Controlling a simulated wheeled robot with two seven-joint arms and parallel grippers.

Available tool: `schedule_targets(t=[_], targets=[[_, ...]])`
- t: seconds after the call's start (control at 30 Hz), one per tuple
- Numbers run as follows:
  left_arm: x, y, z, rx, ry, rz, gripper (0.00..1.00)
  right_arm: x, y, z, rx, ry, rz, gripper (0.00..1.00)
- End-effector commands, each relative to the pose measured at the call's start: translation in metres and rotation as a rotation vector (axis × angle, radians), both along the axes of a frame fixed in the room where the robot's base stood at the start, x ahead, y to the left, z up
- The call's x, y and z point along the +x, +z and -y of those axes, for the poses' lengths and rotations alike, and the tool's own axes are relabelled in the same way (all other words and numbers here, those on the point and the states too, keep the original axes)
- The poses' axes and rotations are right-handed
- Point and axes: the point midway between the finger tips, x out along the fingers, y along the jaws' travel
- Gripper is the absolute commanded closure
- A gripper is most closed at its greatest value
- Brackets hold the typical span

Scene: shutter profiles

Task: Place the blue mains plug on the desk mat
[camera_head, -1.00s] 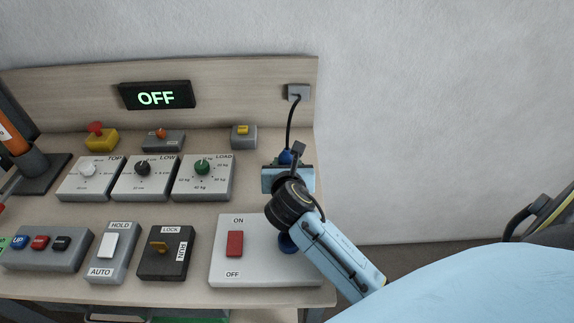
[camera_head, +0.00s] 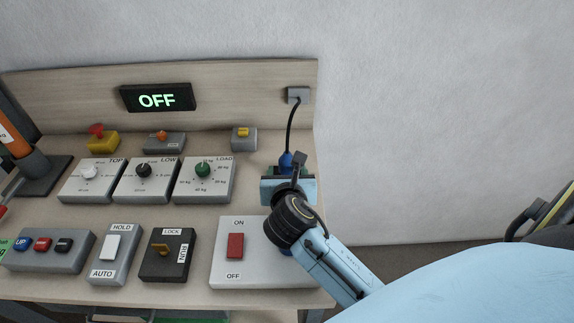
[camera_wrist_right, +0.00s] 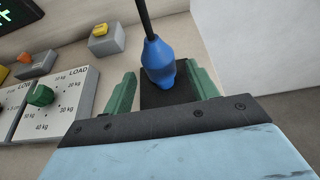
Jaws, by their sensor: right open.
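The blue mains plug (camera_head: 286,160) is at the right end of the bench, with a black cable running up from it. In the right wrist view the plug (camera_wrist_right: 158,60) lies between and just beyond my open green fingers. Its lower end overlaps a dark flat patch, which looks like the desk mat (camera_wrist_right: 165,97); whether it rests fully on it I cannot tell. My right gripper (camera_wrist_right: 162,86) is open, with a gap on each side of the plug. In the head view my right gripper (camera_head: 288,172) hides most of the patch. My left gripper is not in view.
The LOAD dial box (camera_head: 204,180) and a grey box with a yellow top (camera_head: 243,138) stand to the left. The ON/OFF switch box (camera_head: 235,245) lies below my right wrist. The bench's right edge is close.

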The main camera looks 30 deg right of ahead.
Motion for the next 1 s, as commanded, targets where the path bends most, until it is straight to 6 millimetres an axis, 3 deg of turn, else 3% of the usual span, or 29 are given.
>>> schedule_targets(t=[0.2,0.4,1.0], targets=[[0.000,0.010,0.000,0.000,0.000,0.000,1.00,-0.038,0.020,-0.023,0.003,0.001,0.000,0.42],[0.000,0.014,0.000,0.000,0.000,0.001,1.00,-0.059,0.029,-0.035,0.001,0.001,0.001,0.42],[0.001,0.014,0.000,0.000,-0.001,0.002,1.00,-0.064,0.031,-0.038,0.002,-0.001,0.001,0.42]])
